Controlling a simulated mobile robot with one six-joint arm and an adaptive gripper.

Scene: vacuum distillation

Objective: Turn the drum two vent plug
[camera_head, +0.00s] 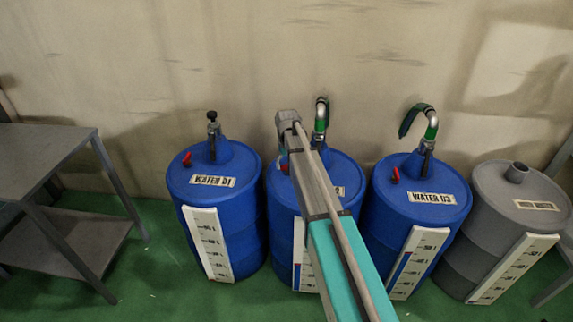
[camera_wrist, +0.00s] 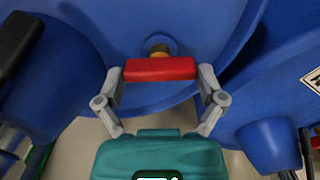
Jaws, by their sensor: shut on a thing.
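Drum two (camera_head: 348,171) is the blue drum in the middle of the row, and my arm crosses in front of it in the head view. Its label is mostly hidden behind my arm. The vent plug (camera_wrist: 160,69) has a red bar handle on a brass-coloured stem on the drum's blue top, seen in the wrist view. My gripper (camera_wrist: 160,74) is shut on the red handle, one finger at each end of it. In the head view a bit of red shows beside my arm at the plug.
Blue drum WATER D1 (camera_head: 214,204) stands to the left, and WATER D3 (camera_head: 415,215) to the right. A grey drum (camera_head: 520,215) stands at far right. A green-and-metal curved pipe (camera_head: 321,115) rises from drum two. A grey shelf table (camera_head: 40,150) stands at left.

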